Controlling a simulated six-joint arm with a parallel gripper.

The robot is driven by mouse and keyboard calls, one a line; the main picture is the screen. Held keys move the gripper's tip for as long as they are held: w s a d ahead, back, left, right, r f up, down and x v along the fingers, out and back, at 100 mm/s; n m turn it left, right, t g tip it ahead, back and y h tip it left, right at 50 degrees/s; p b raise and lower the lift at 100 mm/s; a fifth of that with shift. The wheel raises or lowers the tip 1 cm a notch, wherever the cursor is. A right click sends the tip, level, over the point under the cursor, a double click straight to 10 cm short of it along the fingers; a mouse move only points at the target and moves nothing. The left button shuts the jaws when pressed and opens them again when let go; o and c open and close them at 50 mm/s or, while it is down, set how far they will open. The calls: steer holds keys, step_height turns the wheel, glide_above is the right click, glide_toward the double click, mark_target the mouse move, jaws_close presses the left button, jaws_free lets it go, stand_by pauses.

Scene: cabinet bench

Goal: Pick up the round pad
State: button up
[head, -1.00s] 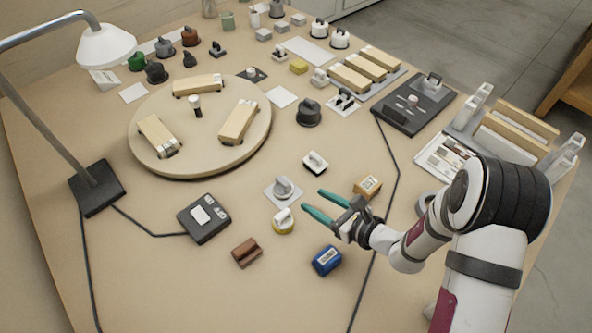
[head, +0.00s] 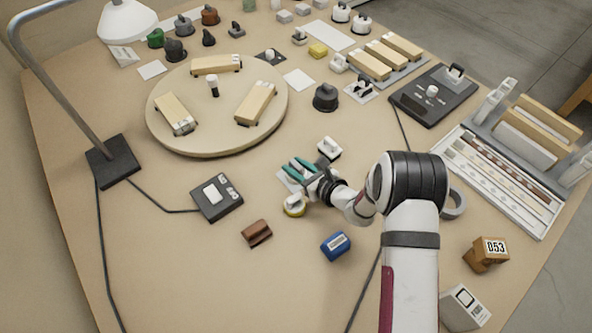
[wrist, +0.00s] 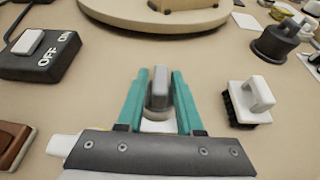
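A round pad with an upright grey handle (wrist: 158,92) sits on a pale square card (head: 284,178). In the wrist view the handle stands between my two teal fingers, with its pale lower part partly hidden by my gripper (wrist: 161,76). In the head view my gripper (head: 291,167) is low over the card and hides most of the pad. The fingers are apart, one on each side of the handle; firm contact cannot be seen. A yellow-based round piece with a white handle (head: 294,205) sits just in front, partly behind my gripper in the wrist view.
A white-handled brush with dark bristles (wrist: 250,100) stands to the right. A switch box (head: 216,198) and a brown block (head: 257,233) lie to the left, a blue block (head: 336,246) in front. A round turntable (head: 165,135) with wooden blocks is behind. Bare bench lies between.

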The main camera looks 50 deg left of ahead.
jaws_close()
